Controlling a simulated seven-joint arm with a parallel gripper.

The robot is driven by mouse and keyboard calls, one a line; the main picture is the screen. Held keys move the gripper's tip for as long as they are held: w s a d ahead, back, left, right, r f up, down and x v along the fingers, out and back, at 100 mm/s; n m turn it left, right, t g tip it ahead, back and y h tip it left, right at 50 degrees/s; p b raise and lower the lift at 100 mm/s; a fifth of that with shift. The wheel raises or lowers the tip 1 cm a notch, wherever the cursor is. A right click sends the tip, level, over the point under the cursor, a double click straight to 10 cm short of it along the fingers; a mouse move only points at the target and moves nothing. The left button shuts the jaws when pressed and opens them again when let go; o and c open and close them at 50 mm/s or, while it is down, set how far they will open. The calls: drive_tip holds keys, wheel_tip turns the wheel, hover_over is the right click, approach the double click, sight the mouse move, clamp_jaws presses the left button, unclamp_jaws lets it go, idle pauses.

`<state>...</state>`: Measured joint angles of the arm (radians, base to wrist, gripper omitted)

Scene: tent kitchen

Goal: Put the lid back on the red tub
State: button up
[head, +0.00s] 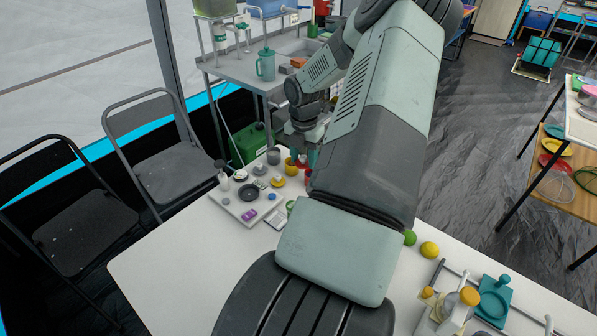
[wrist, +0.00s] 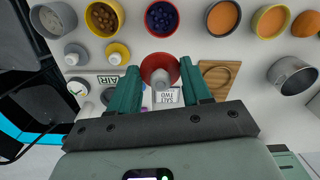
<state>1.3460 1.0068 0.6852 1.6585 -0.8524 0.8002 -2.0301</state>
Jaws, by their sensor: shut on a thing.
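The red tub (wrist: 162,18) stands open in the wrist view, at the top middle, with dark blue contents. My gripper (wrist: 160,72) has its two teal fingers on either side of the red lid (wrist: 160,62), which has a pale grey knob, and holds it. The lid is just below the tub in the picture, apart from its opening. Its height above the table is hard to tell. In the head view my arm hides much of this area, and my gripper (head: 312,155) shows only partly beside the small tubs.
A grey tub (wrist: 53,19), a yellow tub (wrist: 104,18) and orange-filled tubs (wrist: 222,18) flank the red one in a row. A yellow lid (wrist: 118,53), a wooden board (wrist: 218,76) and a metal pot (wrist: 291,75) lie nearby. A tray (head: 232,205) stands left of my arm.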

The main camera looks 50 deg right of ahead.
drive_tip(key=shift+s+d+f, duration=0.1)
drive_tip(key=shift+d+f, duration=0.95)
drive_tip(key=shift+f, duration=0.25)
drive_tip(key=shift+d+f, duration=1.05)
drive_tip(key=shift+f, duration=0.25)
drive_tip(key=shift+f, duration=0.2)
idle(0.4)
drive_tip(key=o, duration=1.1)
drive_tip(key=shift+o, duration=0.4)
drive_tip(key=o, duration=0.3)
